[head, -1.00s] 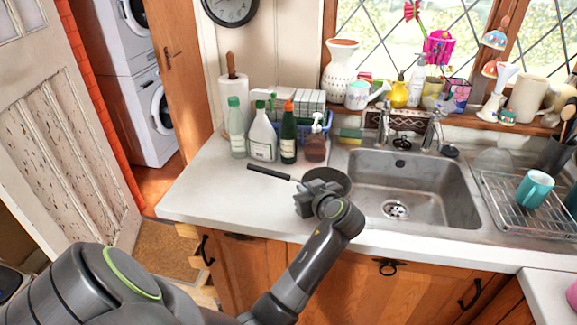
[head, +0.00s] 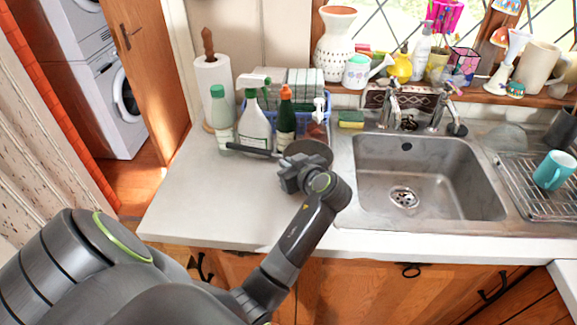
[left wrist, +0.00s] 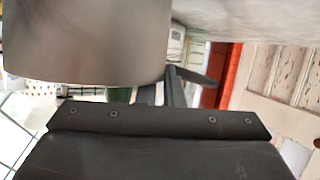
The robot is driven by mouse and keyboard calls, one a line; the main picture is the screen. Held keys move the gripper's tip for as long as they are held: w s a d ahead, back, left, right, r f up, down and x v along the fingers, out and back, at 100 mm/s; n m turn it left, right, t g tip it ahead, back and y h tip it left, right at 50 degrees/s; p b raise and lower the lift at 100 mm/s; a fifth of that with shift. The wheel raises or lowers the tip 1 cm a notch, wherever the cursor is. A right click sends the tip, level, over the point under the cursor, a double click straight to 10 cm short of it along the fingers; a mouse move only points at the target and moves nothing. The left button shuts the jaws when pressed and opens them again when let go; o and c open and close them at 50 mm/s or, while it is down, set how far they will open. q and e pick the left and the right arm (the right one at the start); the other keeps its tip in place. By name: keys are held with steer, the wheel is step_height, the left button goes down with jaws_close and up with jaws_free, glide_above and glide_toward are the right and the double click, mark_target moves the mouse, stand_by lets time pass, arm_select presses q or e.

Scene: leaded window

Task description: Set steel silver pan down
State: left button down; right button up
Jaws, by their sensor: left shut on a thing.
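The steel silver pan (head: 314,151) is at the back of the counter, left of the sink and in front of the bottles. Its dark handle (head: 250,151) points left across the bottle bases. My left gripper (head: 293,168) is shut on the pan and hides part of it. In the left wrist view the pan (left wrist: 85,40) fills the upper left as a smooth grey wall, with its handle (left wrist: 195,79) to the right. I cannot tell whether the pan's base touches the counter. My right gripper is out of view.
The counter (head: 205,195) is clear at the front left. The sink (head: 425,180) lies to the right, and a paper towel roll (head: 212,90) stands at back left.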

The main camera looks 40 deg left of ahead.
arm_select(q)
steer(key=shift+f, duration=0.55)
steer(key=shift+w+a+f, duration=0.1)
steer(key=shift+a+f, duration=0.05)
steer(key=shift+a, duration=0.45)
steer(key=c, duration=2)
jaws_free()
steer(key=shift+f, duration=0.1)
steer(key=o, duration=0.4)
steer(key=shift+d, duration=0.35)
steer(key=shift+o, duration=0.2)
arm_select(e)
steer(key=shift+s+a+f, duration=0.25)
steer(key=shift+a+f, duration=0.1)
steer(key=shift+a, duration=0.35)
arm_select(q)
steer(key=shift+a, duration=0.15)
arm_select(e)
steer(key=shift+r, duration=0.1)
